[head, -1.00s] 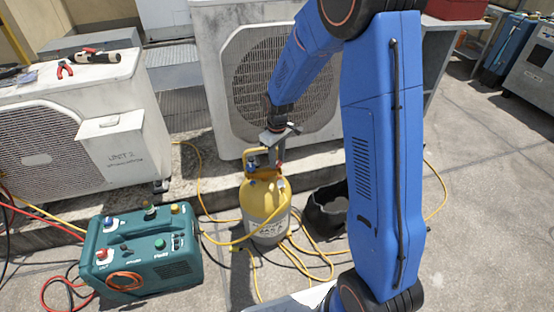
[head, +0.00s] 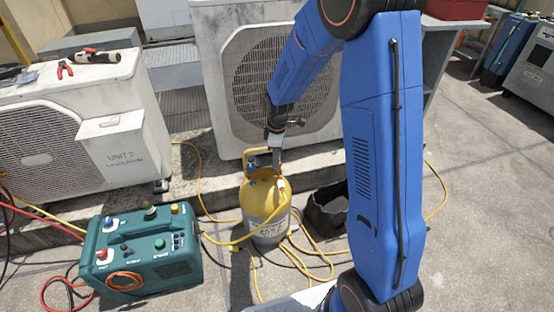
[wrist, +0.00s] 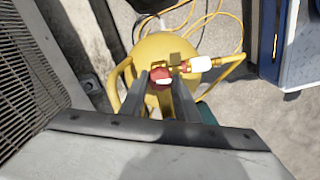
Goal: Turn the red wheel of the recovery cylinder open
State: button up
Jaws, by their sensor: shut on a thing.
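The recovery cylinder (head: 266,221) stands upright on the ground, with a yellow top and a grey lower body. Its red wheel (wrist: 160,75) shows in the wrist view at the top valve, between the tips of my gripper (wrist: 161,92). My gripper is shut on the red wheel, one finger on each side. In the head view my gripper (head: 276,160) points down at the cylinder's top, and the wheel is hidden there. A yellow hose with a white fitting (wrist: 201,64) joins the valve beside the wheel. The cylinder's yellow handle (wrist: 121,82) curves to the left of my fingers.
A green recovery machine (head: 140,252) stands left of the cylinder. A black bucket (head: 327,210) is close on its right. Yellow hoses (head: 318,262) lie around its base. A condenser unit (head: 225,120) stands behind.

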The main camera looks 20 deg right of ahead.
dwell(0.3)
jog(key=o, duration=1.1)
jog(key=shift+c, duration=0.2)
jog(key=shift+r, duration=0.15)
notch_tip(320, 180, up, 17)
jog(key=shift+r, duration=0.1)
jog(key=s+d+r+m+t, duration=0.1)
jog(key=s+d+r+m, duration=0.15)
jog(key=s+r, duration=0.4)
jog(key=s+d+r+m+t, duration=0.1)
jog(key=s+d+r+m, duration=0.2)
jog(key=s, duration=0.7)
jog(key=s+d+f+m+t, duration=0.1)
jog(key=s+m, duration=0.6)
jog(key=s, duration=1)
jog(key=shift+s+d+f+m+t, duration=0.15)
jog(key=shift+s+f+m+t, duration=0.15)
jog(key=shift+t, duration=0.6)
